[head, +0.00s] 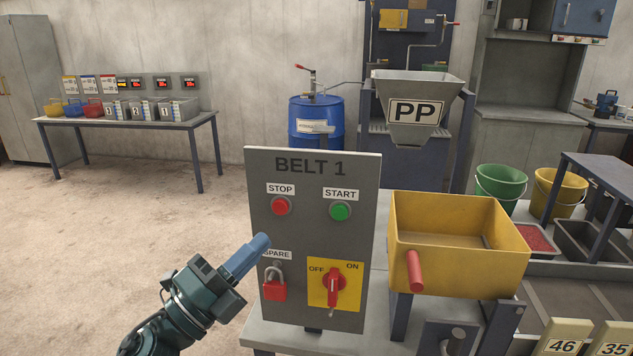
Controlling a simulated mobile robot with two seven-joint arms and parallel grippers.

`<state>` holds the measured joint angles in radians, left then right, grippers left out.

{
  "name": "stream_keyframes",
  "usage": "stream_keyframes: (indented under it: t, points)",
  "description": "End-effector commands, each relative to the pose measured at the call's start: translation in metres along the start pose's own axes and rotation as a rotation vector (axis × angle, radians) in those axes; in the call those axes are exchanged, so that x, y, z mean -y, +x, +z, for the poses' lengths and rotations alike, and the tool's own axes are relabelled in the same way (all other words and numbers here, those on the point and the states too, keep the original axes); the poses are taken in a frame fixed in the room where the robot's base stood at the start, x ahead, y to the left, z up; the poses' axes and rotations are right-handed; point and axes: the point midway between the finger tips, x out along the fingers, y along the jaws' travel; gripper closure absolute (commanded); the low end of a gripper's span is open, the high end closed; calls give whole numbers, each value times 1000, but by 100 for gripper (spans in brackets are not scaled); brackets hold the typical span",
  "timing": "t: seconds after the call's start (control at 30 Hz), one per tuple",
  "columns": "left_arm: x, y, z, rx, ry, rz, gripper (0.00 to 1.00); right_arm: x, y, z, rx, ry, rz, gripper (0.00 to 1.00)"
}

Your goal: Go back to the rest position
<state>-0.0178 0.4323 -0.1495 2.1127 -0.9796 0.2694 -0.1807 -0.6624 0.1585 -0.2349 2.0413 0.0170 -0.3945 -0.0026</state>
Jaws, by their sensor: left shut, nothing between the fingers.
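My left gripper (258,243) comes in from the lower left, its blue fingers closed together with nothing between them. It is in front of the left edge of the grey BELT 1 panel (310,240), near the SPARE label; I cannot tell whether it touches the panel. The panel has a red STOP button (281,206), a green START button (340,211), a red padlock (274,285) and a red rotary switch (334,288) on a yellow plate, its handle upright. My right gripper is not in view.
A yellow bin (455,226) with a red handle stands right of the panel. Behind are a blue drum (316,125), a PP hopper (416,100) and green (500,185) and yellow buckets (560,190). A table (128,121) stands at the back left. The floor at left is clear.

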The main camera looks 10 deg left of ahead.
Motion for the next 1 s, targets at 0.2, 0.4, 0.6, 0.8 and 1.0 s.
stream_keyframes:
  t: [0.2,0.4,0.6,0.8,1.0]
  points:
    - [-111,-81,-16,402,-705,196,100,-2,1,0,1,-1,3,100]
    - [-198,-178,-77,790,-1250,412,100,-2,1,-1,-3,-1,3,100]
    - [-232,-238,-137,1027,-1549,555,100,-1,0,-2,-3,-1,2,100]
    - [-237,-253,-154,1085,-1621,591,100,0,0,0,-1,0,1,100]
    - [-237,-253,-154,1085,-1621,591,100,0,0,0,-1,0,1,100]
